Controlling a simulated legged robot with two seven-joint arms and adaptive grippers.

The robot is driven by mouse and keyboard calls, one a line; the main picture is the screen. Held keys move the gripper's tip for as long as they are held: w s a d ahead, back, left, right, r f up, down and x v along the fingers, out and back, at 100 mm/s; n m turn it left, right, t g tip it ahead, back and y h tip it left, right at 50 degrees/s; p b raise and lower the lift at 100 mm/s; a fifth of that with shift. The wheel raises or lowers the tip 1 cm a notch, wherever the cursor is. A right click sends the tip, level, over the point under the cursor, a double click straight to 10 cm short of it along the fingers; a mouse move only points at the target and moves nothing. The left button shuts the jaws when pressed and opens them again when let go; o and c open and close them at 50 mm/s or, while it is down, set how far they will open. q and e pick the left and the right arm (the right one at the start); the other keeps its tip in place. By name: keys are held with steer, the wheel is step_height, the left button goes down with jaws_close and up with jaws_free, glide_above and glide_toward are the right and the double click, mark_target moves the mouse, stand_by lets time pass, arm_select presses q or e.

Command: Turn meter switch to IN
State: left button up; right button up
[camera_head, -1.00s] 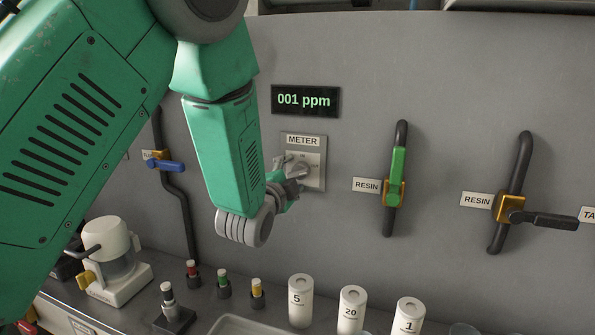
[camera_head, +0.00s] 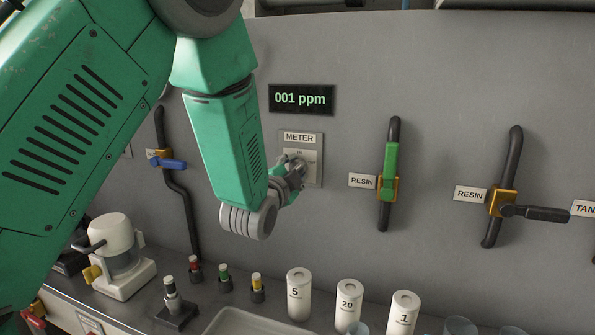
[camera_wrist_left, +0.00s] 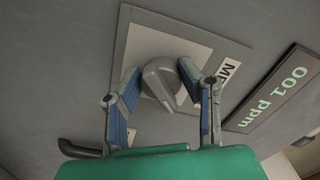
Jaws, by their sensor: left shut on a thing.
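The meter switch is a grey rotary knob (camera_wrist_left: 162,82) on a pale plate (camera_head: 315,172) under a METER label (camera_head: 299,137). My left gripper (camera_head: 296,172) is at the knob in the head view, with my wrist covering part of the plate. In the left wrist view the two blue-padded fingers (camera_wrist_left: 160,95) stand on either side of the knob and are shut on it. My right gripper is not in view.
A display (camera_head: 302,99) above the switch reads 001 ppm. To the right are a green-handled valve (camera_head: 390,165) and a black-handled valve (camera_head: 535,213). A blue-handled valve (camera_head: 170,163) is at left. Bottles (camera_head: 299,295) and a tray (camera_head: 235,322) stand below.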

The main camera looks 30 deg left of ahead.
arm_select(q)
steer(key=n, duration=0.3)
steer(key=f+n, duration=0.1)
steer(key=n, duration=0.2)
steer(key=shift+b, duration=0.4)
steer(key=shift+o, duration=0.2)
steer(key=n, duration=0.5)
steer(key=shift+d+f+b, duration=0.1)
steer(key=shift+d+b, duration=0.05)
steer(key=shift+b, duration=0.25)
steer(key=shift+n, duration=0.5)
steer(key=shift+w+r, duration=0.1)
steer(key=shift+r, duration=0.15)
steer(key=o, duration=1.1)
steer(key=shift+w, duration=0.1)
